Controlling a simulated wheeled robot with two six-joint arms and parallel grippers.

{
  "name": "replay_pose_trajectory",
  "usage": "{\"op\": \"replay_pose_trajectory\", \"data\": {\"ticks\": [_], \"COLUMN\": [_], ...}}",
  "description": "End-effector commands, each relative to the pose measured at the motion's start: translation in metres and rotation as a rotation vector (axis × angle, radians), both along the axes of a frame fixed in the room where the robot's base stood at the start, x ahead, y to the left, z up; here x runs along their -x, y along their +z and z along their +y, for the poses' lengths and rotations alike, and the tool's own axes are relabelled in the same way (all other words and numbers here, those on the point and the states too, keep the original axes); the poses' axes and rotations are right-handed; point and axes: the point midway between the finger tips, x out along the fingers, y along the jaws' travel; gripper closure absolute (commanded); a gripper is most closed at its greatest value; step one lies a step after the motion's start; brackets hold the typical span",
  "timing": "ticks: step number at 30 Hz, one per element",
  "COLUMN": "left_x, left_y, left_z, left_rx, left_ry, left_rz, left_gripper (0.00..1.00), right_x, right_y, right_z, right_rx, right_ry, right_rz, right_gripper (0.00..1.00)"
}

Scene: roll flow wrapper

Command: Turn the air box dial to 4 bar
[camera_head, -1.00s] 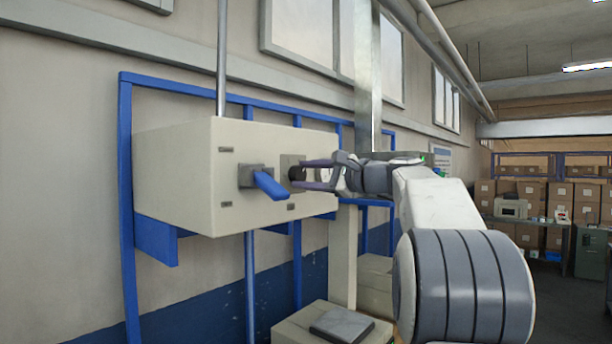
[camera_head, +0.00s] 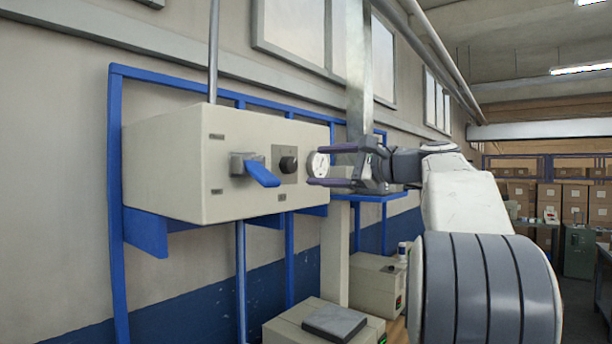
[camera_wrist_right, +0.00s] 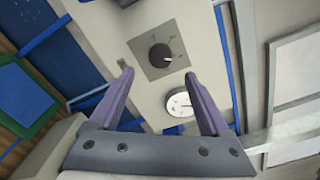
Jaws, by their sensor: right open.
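The air box (camera_head: 205,185) is a cream box on a blue wall frame. Its black dial (camera_head: 288,164) sits on a dark grey square plate, and it also shows in the right wrist view (camera_wrist_right: 160,52) with small marks around it. A white round gauge (camera_head: 318,164) is right of the dial; in the right wrist view the gauge (camera_wrist_right: 180,104) lies between my fingers, its reading too small to tell. A blue lever handle (camera_head: 262,173) is left of the dial. My right gripper (camera_head: 318,167) is open and empty, in front of the gauge, apart from the dial. My left gripper is not in view.
The blue frame (camera_head: 116,210) surrounds the box against the wall. A cream cabinet with a grey top plate (camera_head: 338,322) stands below. Shelves with cardboard boxes (camera_head: 570,200) are far right. The space in front of the box's left part is clear.

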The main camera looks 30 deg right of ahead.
Motion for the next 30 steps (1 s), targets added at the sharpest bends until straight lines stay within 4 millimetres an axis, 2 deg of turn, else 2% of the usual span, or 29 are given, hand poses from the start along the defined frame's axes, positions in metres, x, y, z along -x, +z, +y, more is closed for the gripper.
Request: {"op": "replay_pose_trajectory", "data": {"ticks": [3,10,26,29,30], "left_x": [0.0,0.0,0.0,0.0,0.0], "left_y": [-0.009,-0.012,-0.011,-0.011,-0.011], "left_z": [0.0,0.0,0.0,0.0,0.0], "left_rx": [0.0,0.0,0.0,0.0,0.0], "left_ry": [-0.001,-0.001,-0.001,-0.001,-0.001], "left_rz": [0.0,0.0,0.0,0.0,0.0], "left_gripper": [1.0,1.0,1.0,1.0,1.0], "right_x": [0.018,0.032,0.031,0.021,0.014], "right_y": [-0.002,0.0,-0.001,-0.018,-0.031], "right_z": [-0.007,-0.011,-0.011,-0.009,-0.006], "right_rx": [0.002,-0.001,0.0,0.007,0.014], "right_ry": [-0.005,0.0,0.0,-0.005,-0.006], "right_rz": [-0.001,0.0,0.004,0.037,0.066], "right_gripper": [0.19,0.19,0.19,0.19,0.19]}}
